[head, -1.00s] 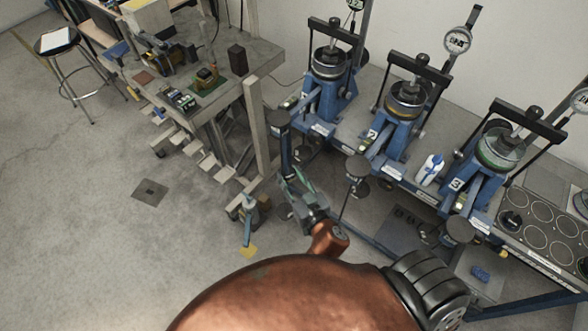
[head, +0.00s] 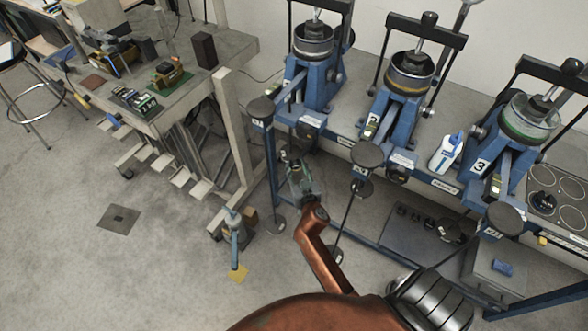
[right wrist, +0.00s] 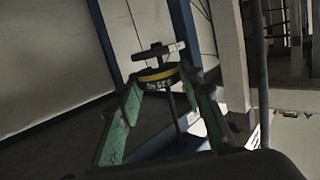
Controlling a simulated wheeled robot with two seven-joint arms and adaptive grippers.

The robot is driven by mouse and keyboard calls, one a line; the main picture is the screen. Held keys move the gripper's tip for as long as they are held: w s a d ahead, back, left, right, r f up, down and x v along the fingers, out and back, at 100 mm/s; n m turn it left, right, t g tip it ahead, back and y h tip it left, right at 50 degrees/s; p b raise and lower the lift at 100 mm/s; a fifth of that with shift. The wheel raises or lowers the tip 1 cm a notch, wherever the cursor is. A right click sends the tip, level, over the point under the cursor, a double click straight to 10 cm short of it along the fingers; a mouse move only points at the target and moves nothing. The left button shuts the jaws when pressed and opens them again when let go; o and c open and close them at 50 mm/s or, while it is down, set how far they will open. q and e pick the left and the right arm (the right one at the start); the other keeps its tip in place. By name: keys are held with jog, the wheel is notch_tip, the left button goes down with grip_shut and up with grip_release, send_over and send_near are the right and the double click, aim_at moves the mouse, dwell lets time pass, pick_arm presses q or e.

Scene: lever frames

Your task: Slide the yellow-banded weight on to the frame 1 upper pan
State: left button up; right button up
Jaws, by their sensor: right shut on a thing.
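The yellow-banded weight (right wrist: 158,75) is a dark disc with a yellow rim, between the green fingers of my right gripper (right wrist: 162,82) in the right wrist view. My right gripper is shut on it. In the head view, my right gripper (head: 297,167) is below and in front of frame 1 (head: 314,80), the leftmost blue frame; the weight is too small to make out there. A dark round pan (head: 260,107), apparently frame 1's upper pan, is up and left of the gripper, apart from it. My left gripper is not in view.
Frame 2 (head: 402,112) and frame 3 (head: 495,150) stand to the right, with a hanging dark disc (head: 366,153) in front. A white bottle (head: 446,152) is between them. A grey workbench (head: 190,75) is at the left. Open floor (head: 60,215) is at lower left.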

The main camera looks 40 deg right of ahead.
aim_at(292, 158)
jog(key=shift+w+d+r, duration=0.1)
jog(key=shift+w+d, duration=0.25)
jog(key=shift+w, duration=0.5)
jog(key=shift+w+d, duration=0.3)
jog(key=shift+w, duration=0.55)
jog(key=shift+w+d, duration=0.1)
jog(key=shift+w, duration=0.1)
jog(key=shift+w+d+b, duration=0.1)
jog(key=shift+w+b, duration=0.15)
jog(key=shift+b, duration=0.05)
jog(key=shift+w+d, duration=0.1)
jog(key=shift+w, duration=0.05)
jog(key=shift+w+d, duration=0.15)
jog(key=shift+w, duration=0.2)
jog(key=shift+w, duration=0.1)
jog(key=shift+w+d, duration=0.1)
jog(key=shift+w, duration=0.1)
jog(key=shift+w+d, duration=0.1)
jog(key=shift+w, duration=0.1)
